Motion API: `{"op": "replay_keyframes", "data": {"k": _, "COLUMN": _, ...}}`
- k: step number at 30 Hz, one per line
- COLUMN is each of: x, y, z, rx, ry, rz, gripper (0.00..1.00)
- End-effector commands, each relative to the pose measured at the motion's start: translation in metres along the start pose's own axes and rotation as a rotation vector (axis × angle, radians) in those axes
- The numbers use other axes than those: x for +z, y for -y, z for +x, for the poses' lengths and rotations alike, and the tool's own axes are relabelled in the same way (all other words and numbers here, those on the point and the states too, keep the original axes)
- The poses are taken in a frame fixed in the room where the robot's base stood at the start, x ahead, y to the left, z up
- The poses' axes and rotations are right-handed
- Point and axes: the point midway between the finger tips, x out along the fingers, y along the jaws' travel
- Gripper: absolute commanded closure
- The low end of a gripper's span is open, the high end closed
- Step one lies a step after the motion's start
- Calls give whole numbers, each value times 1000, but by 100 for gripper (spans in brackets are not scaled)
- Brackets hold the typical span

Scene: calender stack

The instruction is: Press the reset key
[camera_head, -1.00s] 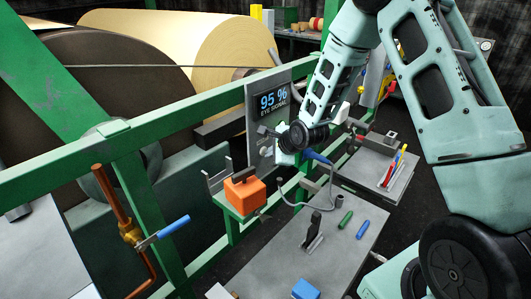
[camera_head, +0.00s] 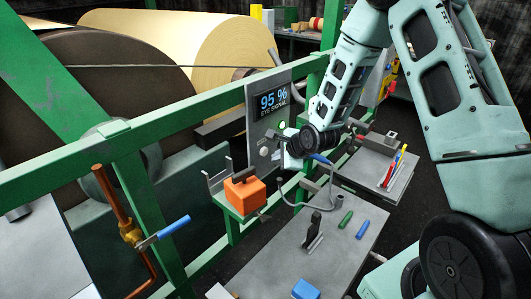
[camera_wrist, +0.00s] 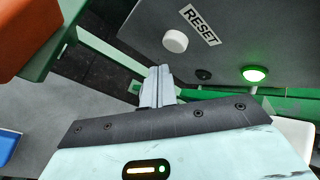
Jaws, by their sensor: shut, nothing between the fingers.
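The reset key is a round white button (camera_wrist: 175,41) on a grey panel, beside a label reading RESET (camera_wrist: 200,25). My gripper (camera_wrist: 160,72) is shut and empty; in the wrist view its fingertips sit just below the button in the picture, with a gap between them. A green lamp (camera_wrist: 254,73) is lit on the panel.
An orange block (camera_head: 244,194) sits on a green bracket left of the panel. A green rail (camera_head: 180,116) crosses behind it. A grey table (camera_head: 325,250) below holds a blue block (camera_head: 306,289) and small tools. A small dark fitting (camera_wrist: 204,74) lies between button and lamp.

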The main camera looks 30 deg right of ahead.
Motion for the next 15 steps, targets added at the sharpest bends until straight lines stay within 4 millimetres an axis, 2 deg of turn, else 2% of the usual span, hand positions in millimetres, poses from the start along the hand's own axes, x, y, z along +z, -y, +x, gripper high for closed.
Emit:
{"op": "replay_keyframes", "data": {"k": 9, "x": -16, "y": -16, "z": -22, "rx": 1, "ry": -2, "rz": 2, "gripper": 100}}
{"op": "replay_keyframes", "data": {"k": 15, "x": -19, "y": -20, "z": -27, "rx": 0, "ry": 0, "rz": 1, "gripper": 100}}
